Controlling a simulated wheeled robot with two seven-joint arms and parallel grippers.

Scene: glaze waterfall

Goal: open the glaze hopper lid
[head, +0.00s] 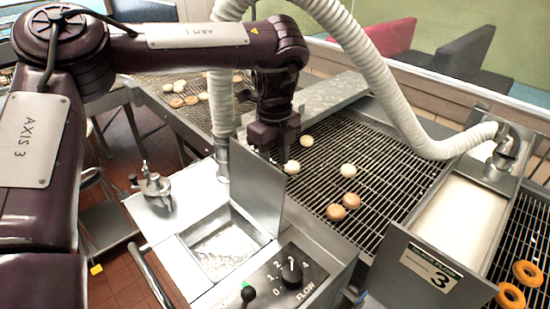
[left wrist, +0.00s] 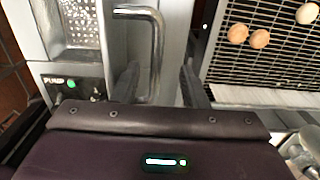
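The glaze hopper (head: 222,248) is a square metal opening with a pale, glossy inside. Its grey lid (head: 256,188) stands up steeply along the opening's right side. My left gripper (head: 272,148) is at the lid's top edge, and its fingertips are partly hidden there. In the left wrist view, the fingers of my left gripper (left wrist: 158,85) are apart, with a bent metal handle (left wrist: 156,45) between them. I cannot tell whether they touch it. The hopper (left wrist: 80,22) shows at the upper left there. My right gripper is not in view.
A control panel with a dial (head: 291,270) is in front of the hopper. A wire conveyor (head: 375,180) with several doughnuts lies to the right. A white ribbed hose (head: 375,75) arches above. A grey panel marked 3 (head: 432,272) stands at the front right.

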